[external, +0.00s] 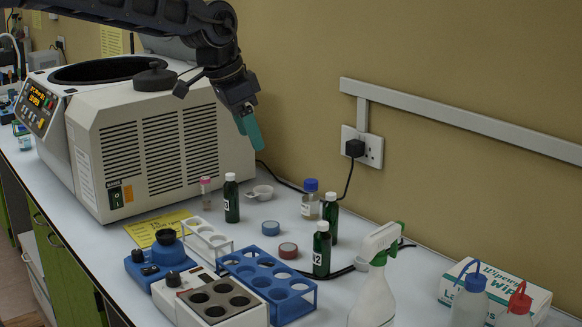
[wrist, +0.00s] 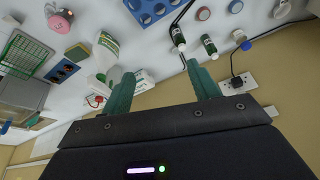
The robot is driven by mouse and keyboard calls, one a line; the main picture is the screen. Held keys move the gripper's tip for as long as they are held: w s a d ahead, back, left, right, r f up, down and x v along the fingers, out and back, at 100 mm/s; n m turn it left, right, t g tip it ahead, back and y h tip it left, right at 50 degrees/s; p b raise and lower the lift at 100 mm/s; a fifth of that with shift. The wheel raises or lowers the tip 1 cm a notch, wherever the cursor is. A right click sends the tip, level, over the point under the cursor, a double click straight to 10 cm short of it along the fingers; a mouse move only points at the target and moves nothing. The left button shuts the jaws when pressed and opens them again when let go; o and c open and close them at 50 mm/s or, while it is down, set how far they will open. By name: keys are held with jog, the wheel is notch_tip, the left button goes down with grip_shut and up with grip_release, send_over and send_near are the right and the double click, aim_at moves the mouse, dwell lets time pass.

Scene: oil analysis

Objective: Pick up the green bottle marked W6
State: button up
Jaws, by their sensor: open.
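Two green bottles also show in the wrist view (wrist: 179,40) (wrist: 209,45), beyond my fingertips. My gripper (external: 249,128) is in the air above the bench, near the wall, apart from all the bottles. Its teal fingers are spread and empty in the wrist view (wrist: 163,80).
A blue-capped clear bottle (external: 309,200) stands close to the wall-side green bottle. A blue rack (external: 268,287), round tins (external: 288,250), and a black cable (external: 346,270) are near the front bottle. The white machine (external: 150,150) blocks the left.

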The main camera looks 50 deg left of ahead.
jog(key=w+a+f+m, duration=0.1)
jog(key=w+a+f, duration=0.2)
jog(key=w, duration=0.5)
jog(key=w+a+f, duration=0.2)
jog(key=w+f, duration=0.2)
jog(key=w, duration=0.4)
jog(key=m+h, duration=0.2)
send_near(334, 205)
jog(key=w, duration=0.1)
jog(key=shift+a+f+x, duration=0.1)
jog(key=shift+a+x, duration=0.1)
jog(key=shift+x, duration=1.55)
jog(key=shift+a+f+x, duration=0.1)
jog(key=shift+a+x, duration=0.1)
jog(key=shift+x, duration=1.6)
jog(key=shift+a+x, duration=0.2)
jog(key=shift+x, duration=1.55)
jog(key=shift+s, duration=0.15)
jog(key=c, duration=1.1)
jog(key=shift+c, duration=0.2)
